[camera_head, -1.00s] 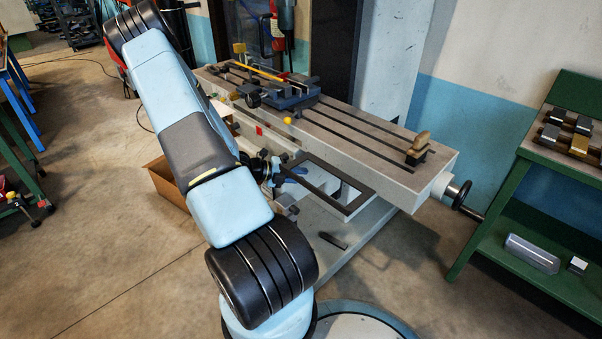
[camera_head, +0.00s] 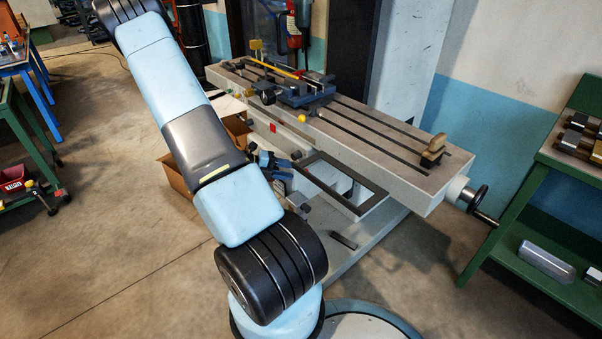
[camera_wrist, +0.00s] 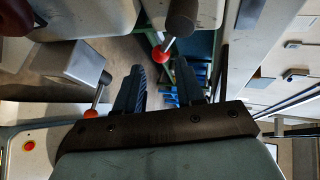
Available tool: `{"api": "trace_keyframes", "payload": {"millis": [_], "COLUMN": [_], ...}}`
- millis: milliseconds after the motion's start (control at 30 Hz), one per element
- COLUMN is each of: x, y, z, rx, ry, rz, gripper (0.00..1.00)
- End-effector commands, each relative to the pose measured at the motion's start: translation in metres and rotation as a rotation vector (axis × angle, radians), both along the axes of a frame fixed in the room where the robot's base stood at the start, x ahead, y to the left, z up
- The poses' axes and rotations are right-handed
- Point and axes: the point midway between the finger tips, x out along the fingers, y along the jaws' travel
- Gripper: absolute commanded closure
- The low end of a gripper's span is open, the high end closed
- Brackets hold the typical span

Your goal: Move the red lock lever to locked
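In the wrist view my gripper (camera_wrist: 159,66) is open, with its two dark blue fingers apart and nothing between them. A red ball end (camera_wrist: 158,52) of a lever shows just beyond the fingertips, on a short rod from a dark round hub (camera_wrist: 182,18). A second red ball (camera_wrist: 91,113) on a rod sits left of the left finger, partly behind the gripper body. I cannot tell which one is the lock lever, or its setting. In the head view my gripper (camera_head: 283,163) is small beside the machine table's front side, partly hidden by my arm.
The long grey machine table (camera_head: 400,172) carries a blue vise (camera_head: 300,92) and a wooden-handled brush (camera_head: 433,150). A dark-rimmed open frame (camera_head: 350,197) juts out below it. A cardboard box (camera_head: 178,176) stands behind my arm. A green bench (camera_head: 545,230) is at right.

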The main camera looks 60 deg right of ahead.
Motion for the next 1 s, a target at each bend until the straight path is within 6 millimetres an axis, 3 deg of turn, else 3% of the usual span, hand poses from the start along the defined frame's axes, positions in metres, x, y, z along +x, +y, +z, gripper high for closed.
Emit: {"api": "trace_keyframes", "payload": {"millis": [300, 700, 867, 1000], "x": [0.029, 0.034, 0.036, 0.042], "y": [0.031, 0.037, 0.039, 0.051], "z": [0.015, 0.017, 0.021, 0.037], "rx": [0.001, 0.001, -0.007, -0.040], "ry": [-0.001, 0.001, -0.023, -0.130], "rz": [0.001, 0.004, -0.006, -0.053], "gripper": [0.62, 0.62, 0.77, 0.90]}}
